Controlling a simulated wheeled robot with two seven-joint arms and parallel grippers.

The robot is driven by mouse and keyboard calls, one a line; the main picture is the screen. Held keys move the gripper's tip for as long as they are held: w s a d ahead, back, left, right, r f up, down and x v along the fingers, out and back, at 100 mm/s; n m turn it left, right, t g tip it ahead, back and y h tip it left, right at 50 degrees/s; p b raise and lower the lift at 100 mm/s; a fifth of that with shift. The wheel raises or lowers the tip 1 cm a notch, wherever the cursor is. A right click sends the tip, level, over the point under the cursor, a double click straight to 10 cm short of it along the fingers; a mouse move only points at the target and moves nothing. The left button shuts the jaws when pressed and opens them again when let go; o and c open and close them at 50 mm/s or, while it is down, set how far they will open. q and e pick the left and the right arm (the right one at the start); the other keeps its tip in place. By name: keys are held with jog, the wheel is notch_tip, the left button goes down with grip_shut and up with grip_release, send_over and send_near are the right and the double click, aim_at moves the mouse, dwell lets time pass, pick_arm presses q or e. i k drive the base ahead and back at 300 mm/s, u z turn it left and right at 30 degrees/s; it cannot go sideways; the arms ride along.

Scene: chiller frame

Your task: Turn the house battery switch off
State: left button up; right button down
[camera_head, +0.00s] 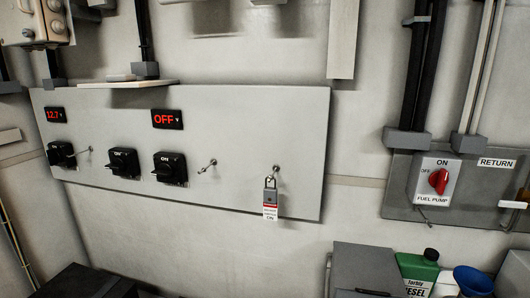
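A pale panel (230,110) on the wall carries three black rotary switches: a left one (61,154), a middle one (123,163) and a right one (170,168). Each seems to have "ON" marked at its top; the knob positions are too small to tell. No label that I can read says which is the house battery switch. A red display reading about 12.7 V (55,115) is above the left switch. Another reading "OFF" (167,119) is above the right switch. Neither of my grippers is in view.
A tagged padlock (270,196) hangs from a hasp right of the switches. A red fuel pump switch (439,181) is on a grey panel at right. A grey box (365,268), green diesel jug (418,268) and blue funnel (472,281) stand below. The space before the switches looks clear.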

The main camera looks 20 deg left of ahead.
aim_at(54, 157)
jog(key=u, duration=2.35)
jog(key=k, duration=1.2)
jog(key=u, duration=0.85)
jog(key=i, duration=1.9)
jog(key=z, duration=0.5)
jog(key=i, duration=0.95)
jog(key=z, duration=1.65)
jog(key=i, duration=0.75)
jog(key=z, duration=0.75)
